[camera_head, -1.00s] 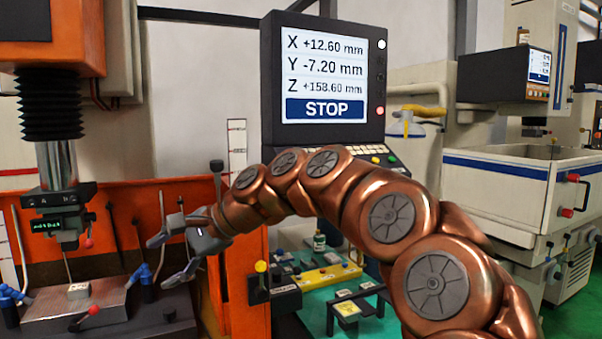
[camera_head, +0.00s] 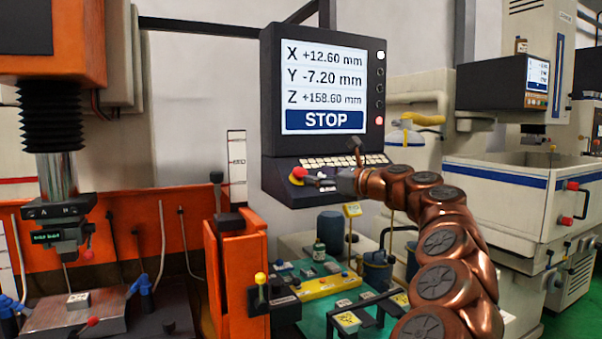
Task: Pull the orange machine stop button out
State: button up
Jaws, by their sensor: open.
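The stop button (camera_head: 298,174) is a red mushroom head with a yellow base. It sits at the left end of the sloping black control panel (camera_head: 283,189), under the orange machine's screen (camera_head: 323,85), which reads STOP. My gripper (camera_head: 312,181) is small and seen from behind and the side, just right of the button. Its fingers are open and point left towards the button. I cannot tell whether they touch it. The button's right edge is close to the fingers, and part of the panel behind my gripper is hidden.
The orange machine's spindle head (camera_head: 57,210) and worktable (camera_head: 70,313) stand at left. An orange post (camera_head: 240,275) rises below the panel. A teal bench (camera_head: 315,322) with a yellow fixture (camera_head: 330,285) lies beneath. A white machine (camera_head: 510,180) stands at right.

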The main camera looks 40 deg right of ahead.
aim_at(305, 173)
jog(key=w, duration=0.2)
jog(key=w+p, duration=0.1)
jog(key=w, duration=0.3)
jog(key=shift+w+a, duration=0.15)
jog(key=shift+a, duration=0.15)
grip_shut()
dwell(0.4)
